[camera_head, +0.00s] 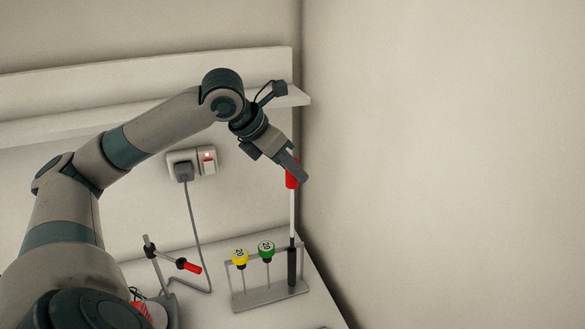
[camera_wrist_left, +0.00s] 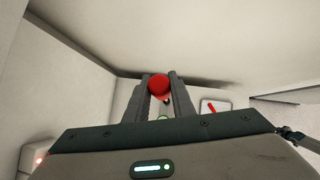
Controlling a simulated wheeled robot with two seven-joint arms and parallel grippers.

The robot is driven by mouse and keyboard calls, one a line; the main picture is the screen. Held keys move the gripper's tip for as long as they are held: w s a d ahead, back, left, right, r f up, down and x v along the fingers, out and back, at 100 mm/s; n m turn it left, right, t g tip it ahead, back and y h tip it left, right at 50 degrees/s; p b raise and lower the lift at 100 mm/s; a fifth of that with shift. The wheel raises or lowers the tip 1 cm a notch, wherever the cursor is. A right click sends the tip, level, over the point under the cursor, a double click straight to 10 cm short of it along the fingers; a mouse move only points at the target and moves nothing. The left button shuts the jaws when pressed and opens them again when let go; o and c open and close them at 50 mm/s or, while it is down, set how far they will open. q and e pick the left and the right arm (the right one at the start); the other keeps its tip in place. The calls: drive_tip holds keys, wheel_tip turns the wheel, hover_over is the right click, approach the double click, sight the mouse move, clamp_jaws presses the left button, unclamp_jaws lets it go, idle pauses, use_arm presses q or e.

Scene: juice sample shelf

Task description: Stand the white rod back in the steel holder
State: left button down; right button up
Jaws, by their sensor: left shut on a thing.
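The white rod (camera_head: 292,215) hangs upright, with a red top and a dark lower section. My left gripper (camera_head: 296,174) is shut on its red top, high above the counter. In the left wrist view the red top (camera_wrist_left: 159,85) sits between both fingers (camera_wrist_left: 159,98). The steel holder (camera_head: 268,296) stands on the counter below, carrying a yellow-topped piece (camera_head: 240,258) and a green-topped piece (camera_head: 266,250). The rod's dark lower section overlaps the holder's right end; I cannot tell whether it is inside a slot or in front. My right gripper is not in view.
A small stand (camera_head: 152,262) with a red-tipped arm (camera_head: 188,267) is left of the holder. A plug with a grey cable (camera_head: 193,215) hangs from the wall socket (camera_head: 207,161). A wall shelf (camera_head: 150,105) runs behind my arm. A bare wall (camera_head: 450,150) closes off the right.

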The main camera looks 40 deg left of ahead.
sight(287, 188)
use_arm(q)
drive_tip(key=shift+f, duration=0.4)
drive_tip(key=shift+f+b, duration=0.45)
drive_tip(key=shift+b, duration=0.1)
drive_tip(key=shift+f, duration=0.4)
drive_tip(key=shift+f+b, duration=1.1)
drive_tip(key=shift+f, duration=0.6)
drive_tip(key=shift+f+b, duration=0.45)
drive_tip(key=shift+b, duration=0.1)
drive_tip(key=shift+f, duration=0.2)
idle(0.4)
idle(0.5)
